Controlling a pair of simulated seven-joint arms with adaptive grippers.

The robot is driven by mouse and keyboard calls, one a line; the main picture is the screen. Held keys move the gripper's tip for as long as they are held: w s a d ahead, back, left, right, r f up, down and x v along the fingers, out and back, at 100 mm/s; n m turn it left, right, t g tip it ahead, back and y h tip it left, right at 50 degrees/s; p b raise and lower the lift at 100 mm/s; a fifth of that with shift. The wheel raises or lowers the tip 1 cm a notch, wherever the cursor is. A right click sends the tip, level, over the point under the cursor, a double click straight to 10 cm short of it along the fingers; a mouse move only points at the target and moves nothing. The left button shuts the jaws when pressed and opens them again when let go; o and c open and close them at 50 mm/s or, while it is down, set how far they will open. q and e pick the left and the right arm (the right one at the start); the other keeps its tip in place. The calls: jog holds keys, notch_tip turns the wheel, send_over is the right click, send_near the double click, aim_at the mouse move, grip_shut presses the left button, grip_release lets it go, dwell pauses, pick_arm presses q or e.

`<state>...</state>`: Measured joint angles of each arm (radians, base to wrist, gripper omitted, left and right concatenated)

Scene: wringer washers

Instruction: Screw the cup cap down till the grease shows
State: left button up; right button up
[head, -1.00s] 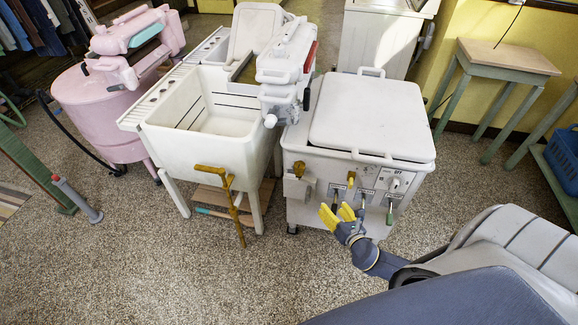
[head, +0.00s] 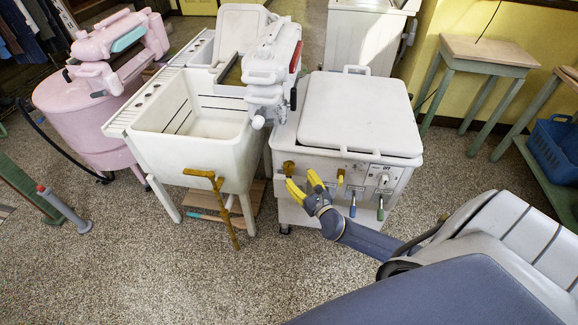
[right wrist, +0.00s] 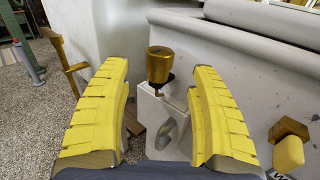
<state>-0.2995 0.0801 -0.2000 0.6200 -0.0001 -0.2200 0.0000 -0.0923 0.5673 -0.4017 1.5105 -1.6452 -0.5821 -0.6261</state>
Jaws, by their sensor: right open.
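The brass cup cap (head: 289,167) sits at the front left corner of the white washer (head: 355,115). In the right wrist view the cap (right wrist: 159,64) is an upright brass cylinder above a pale bracket on the washer's side, and no grease can be made out. My right gripper (head: 302,182) is open and empty, just in front of the cap. In the right wrist view its yellow fingers (right wrist: 160,95) point toward the cap, one on either side of it in the picture, with no contact seen. My left gripper is not in view.
A yellow knob on a brass fitting (right wrist: 288,150) is right of the cap, and handled levers (head: 352,208) hang farther right. Open floor lies in front.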

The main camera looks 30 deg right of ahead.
aim_at(291, 170)
jog(key=w, duration=0.8)
jog(key=shift+d, duration=0.2)
jog(key=c, duration=1.2)
jog(key=shift+a+m+h, duration=0.1)
jog(key=shift+m+h, duration=0.7)
jog(key=shift+h, duration=0.3)
